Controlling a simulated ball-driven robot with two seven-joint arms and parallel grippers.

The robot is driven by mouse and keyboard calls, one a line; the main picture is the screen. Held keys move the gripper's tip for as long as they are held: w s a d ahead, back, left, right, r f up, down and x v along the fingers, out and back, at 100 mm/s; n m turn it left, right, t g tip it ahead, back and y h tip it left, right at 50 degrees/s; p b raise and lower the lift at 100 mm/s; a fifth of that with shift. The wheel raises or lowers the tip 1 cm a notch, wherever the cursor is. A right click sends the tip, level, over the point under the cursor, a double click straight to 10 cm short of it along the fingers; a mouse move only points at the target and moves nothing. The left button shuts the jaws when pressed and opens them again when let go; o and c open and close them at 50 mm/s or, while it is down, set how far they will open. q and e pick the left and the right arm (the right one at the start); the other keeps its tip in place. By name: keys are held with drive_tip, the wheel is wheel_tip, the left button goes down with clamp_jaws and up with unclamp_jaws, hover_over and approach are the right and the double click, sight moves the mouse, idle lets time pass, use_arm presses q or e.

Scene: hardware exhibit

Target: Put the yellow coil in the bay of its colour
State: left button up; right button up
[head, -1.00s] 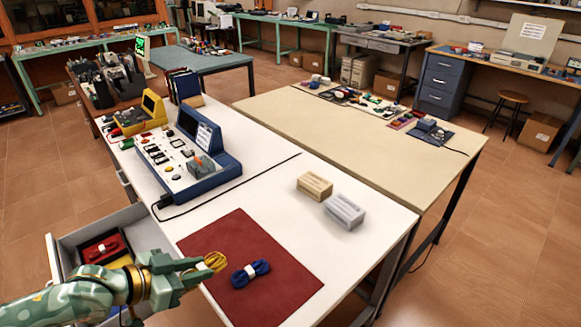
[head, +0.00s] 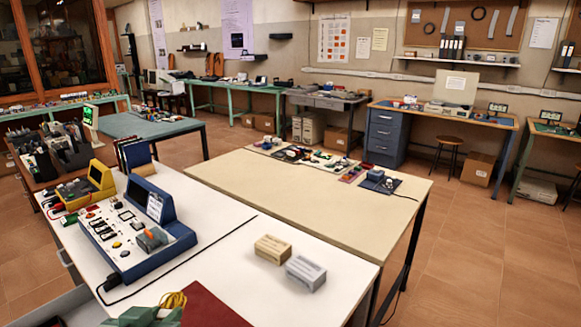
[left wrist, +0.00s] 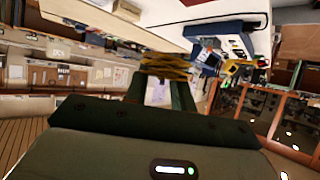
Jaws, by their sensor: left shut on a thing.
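The yellow coil (head: 173,299) shows at the bottom of the head view, above the white table near the red mat (head: 212,308). My left gripper (head: 150,314) is at the bottom edge and mostly cut off. In the left wrist view the yellow coil (left wrist: 166,66) sits between the fingertips of my left gripper (left wrist: 166,78), which is shut on it. A corner of the grey drawer (head: 60,308) shows at the bottom left; its bays are out of view. The blue coil is out of view. My right gripper is not in view.
A blue console (head: 140,228) with a black cable stands on the white table left of the mat. A tan box (head: 272,249) and a grey box (head: 305,272) lie at the right.

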use_arm(q)
drive_tip(key=shift+w+d+r, duration=0.15)
drive_tip(key=shift+d+r, duration=0.05)
drive_tip(key=shift+d, duration=0.15)
idle(0.4)
